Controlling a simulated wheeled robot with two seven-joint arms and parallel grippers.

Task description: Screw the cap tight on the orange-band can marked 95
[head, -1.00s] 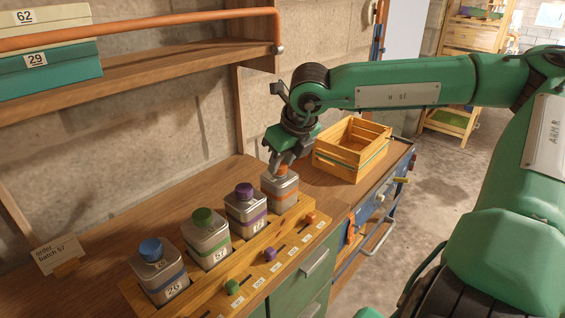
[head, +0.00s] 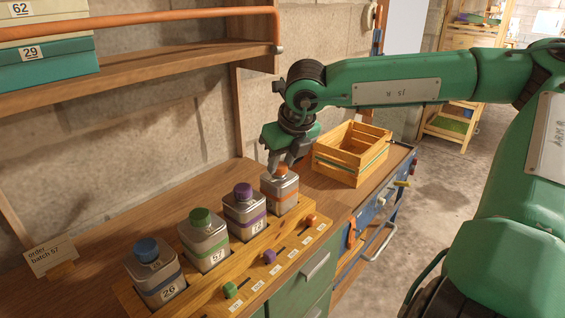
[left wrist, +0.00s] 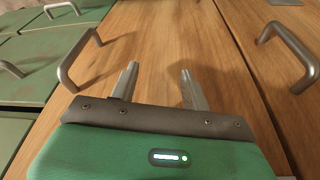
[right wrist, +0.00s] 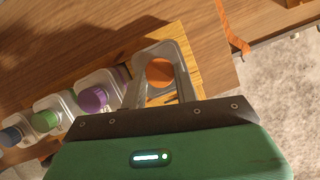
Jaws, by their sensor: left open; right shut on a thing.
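The orange-band can (head: 279,194) stands upright at the far end of the wooden rack, a square metal can with an orange cap (right wrist: 160,72) on its neck. Its number is too small to read. My right gripper (head: 277,168) comes down from above and is shut on the orange cap; its fingers hide part of it in the head view. My left gripper (left wrist: 158,78) is open and empty, pointing at a wooden surface in the left wrist view, away from the cans.
Purple (head: 244,212), green (head: 205,240) and blue (head: 157,270) capped cans stand in the rack (head: 290,232) beside it. Small coloured knobs line the rack's front. An open slatted crate (head: 352,153) stands close by at the right. A card (head: 52,256) reads order batch 57.

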